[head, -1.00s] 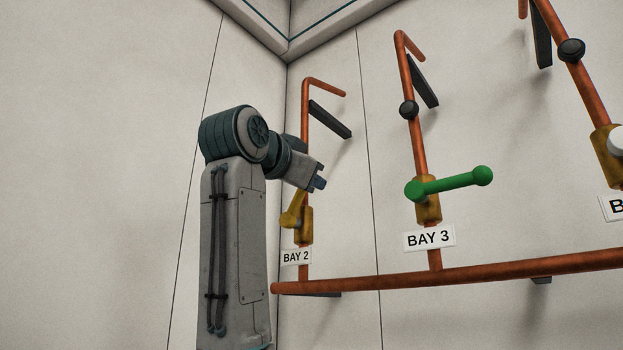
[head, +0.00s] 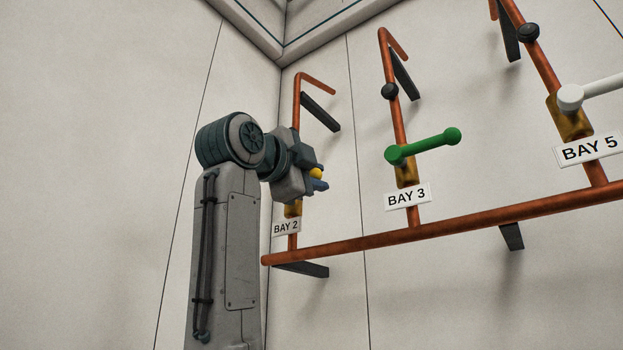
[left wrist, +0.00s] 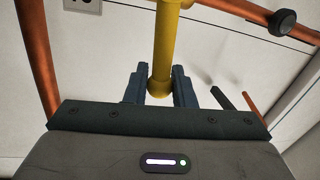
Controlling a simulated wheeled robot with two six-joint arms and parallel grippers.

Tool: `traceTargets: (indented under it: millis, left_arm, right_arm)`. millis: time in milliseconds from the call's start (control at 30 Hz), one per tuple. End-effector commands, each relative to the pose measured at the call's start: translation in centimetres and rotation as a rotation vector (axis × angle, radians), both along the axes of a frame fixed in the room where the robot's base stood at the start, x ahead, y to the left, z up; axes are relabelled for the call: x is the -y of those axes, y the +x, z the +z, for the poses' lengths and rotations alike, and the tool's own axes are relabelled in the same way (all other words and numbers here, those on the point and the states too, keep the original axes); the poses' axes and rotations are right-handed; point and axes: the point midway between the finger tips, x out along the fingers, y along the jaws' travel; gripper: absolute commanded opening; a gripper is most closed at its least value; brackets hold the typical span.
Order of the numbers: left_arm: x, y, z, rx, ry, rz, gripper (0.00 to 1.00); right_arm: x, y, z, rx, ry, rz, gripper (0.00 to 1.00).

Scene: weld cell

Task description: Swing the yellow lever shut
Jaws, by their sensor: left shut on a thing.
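The yellow lever (head: 316,173) is on the BAY 2 pipe at the left. In the head view only its rounded end shows, between the fingers of my left gripper (head: 318,180); my gripper hides the rest. In the left wrist view the lever (left wrist: 166,45) runs down between the two dark fingers of my left gripper (left wrist: 158,82), its end at the fingers. The left gripper is shut on the lever. The brass valve body (head: 292,209) shows just below my gripper. My right gripper is not in view.
A BAY 2 sign (head: 286,227) hangs under the valve. To the right are a green lever (head: 425,146) on BAY 3 and a white lever (head: 590,91) on BAY 5. A long copper pipe (head: 440,224) runs below. The left wall is bare.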

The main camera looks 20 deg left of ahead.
Motion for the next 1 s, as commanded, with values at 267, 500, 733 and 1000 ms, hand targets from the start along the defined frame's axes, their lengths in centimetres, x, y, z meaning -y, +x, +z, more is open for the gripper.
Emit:
traceTargets:
  millis: [267,500,733,1000]
  left_arm:
    - [0.04,0.03,-1.19,0.038,0.112,0.001,0.00]
    - [0.06,0.05,-1.39,0.050,0.147,0.001,0.00]
    - [0.08,0.06,-1.43,0.051,0.151,0.000,0.00]
    - [0.10,0.07,-1.46,0.049,0.150,-0.001,0.34]
  right_arm:
    - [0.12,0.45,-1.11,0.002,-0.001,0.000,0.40]
    - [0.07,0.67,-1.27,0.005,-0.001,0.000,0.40]
    - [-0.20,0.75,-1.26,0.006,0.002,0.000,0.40]
    - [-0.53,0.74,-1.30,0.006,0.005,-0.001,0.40]
